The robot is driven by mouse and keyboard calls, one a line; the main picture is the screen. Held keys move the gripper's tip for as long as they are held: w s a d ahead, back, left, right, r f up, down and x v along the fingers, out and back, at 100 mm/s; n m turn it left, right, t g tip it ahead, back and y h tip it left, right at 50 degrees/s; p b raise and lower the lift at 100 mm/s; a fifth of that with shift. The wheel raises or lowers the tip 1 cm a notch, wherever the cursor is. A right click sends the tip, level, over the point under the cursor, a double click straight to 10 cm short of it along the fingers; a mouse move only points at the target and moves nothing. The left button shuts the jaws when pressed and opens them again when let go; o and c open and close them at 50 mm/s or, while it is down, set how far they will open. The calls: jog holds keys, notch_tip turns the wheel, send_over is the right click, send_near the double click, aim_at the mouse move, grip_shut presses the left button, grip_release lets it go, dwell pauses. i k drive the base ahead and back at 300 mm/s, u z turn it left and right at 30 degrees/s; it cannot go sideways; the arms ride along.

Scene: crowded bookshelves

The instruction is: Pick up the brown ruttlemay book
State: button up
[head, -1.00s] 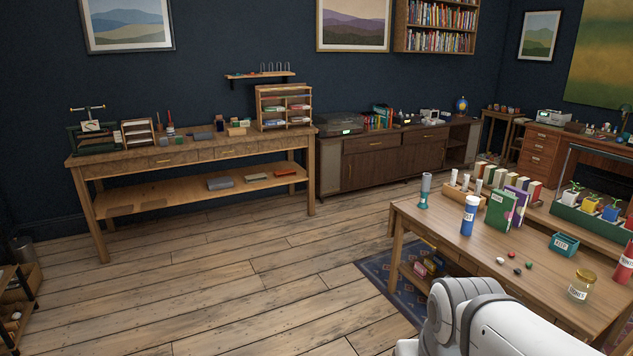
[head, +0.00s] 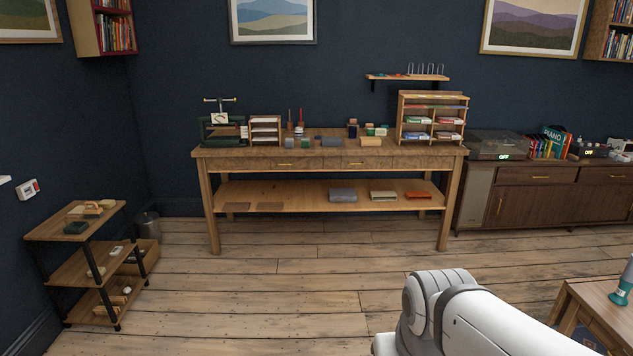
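I cannot make out a brown book with a readable ruttlemay title. Bookshelves with rows of small spines hang at the upper left (head: 115,33) and at the upper right edge (head: 619,42); their titles are too small to read. Several upright books, one teal and marked PIANO (head: 553,141), stand on the sideboard at the right. Flat book-like things, one grey (head: 343,195), one pale (head: 383,196) and one red-orange (head: 418,195), lie on the workbench's lower shelf. My white arm shows at the lower right; my gripper is out of the frame.
The wooden workbench (head: 230,153) stands against the far wall. A three-tier cart (head: 70,268) and a bin (head: 147,225) are at the left. The sideboard (head: 538,198) is at the right, a table corner (head: 588,295) at the lower right. The floor between is clear.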

aim_at(438, 135)
jog(key=u, duration=0.05)
jog(key=i, duration=1.6)
jog(key=z, duration=0.55)
jog(key=i, duration=1.6)
jog(key=z, duration=0.55)
